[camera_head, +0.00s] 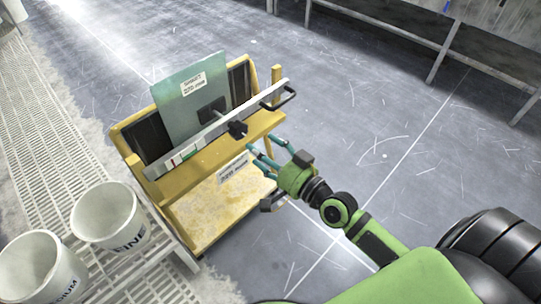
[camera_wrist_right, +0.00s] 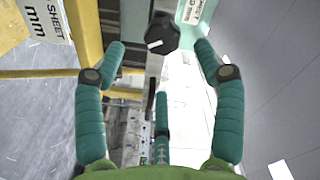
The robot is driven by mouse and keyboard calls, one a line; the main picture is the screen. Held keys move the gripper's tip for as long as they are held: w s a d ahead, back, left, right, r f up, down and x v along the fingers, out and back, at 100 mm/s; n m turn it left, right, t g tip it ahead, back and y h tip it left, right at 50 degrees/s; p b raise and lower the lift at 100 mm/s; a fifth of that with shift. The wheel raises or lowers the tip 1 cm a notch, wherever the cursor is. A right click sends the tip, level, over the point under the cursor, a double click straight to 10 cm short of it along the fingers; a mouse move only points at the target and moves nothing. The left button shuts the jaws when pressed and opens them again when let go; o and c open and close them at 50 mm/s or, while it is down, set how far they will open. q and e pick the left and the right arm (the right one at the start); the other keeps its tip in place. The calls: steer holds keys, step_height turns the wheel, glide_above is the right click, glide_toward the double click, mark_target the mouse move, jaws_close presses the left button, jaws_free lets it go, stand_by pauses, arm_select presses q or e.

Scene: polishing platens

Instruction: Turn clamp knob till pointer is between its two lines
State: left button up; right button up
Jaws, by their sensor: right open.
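The clamp knob (camera_head: 237,129) is black and lobed, on the front of a pale clamp bar (camera_head: 215,131) across a yellow cart. In the right wrist view the knob (camera_wrist_right: 162,33) shows a white line on its face, lying roughly level. The bar carries small red and green marks left of the knob; a pointer between two lines cannot be made out. My right gripper (camera_head: 266,152) is open and empty, its teal fingers just right of and below the knob, apart from it. In the wrist view its fingers (camera_wrist_right: 160,52) spread to either side of the knob. My left gripper is out of view.
A greenish sheet (camera_head: 186,112) stands behind the bar on the yellow cart (camera_head: 188,182). A black handle (camera_head: 279,98) sits at the bar's right end. Two white buckets (camera_head: 104,214) (camera_head: 40,268) stand at lower left. The floor right of the cart is clear.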

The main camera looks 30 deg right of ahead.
steer(key=v, duration=0.2)
steer(key=shift+s, duration=0.3)
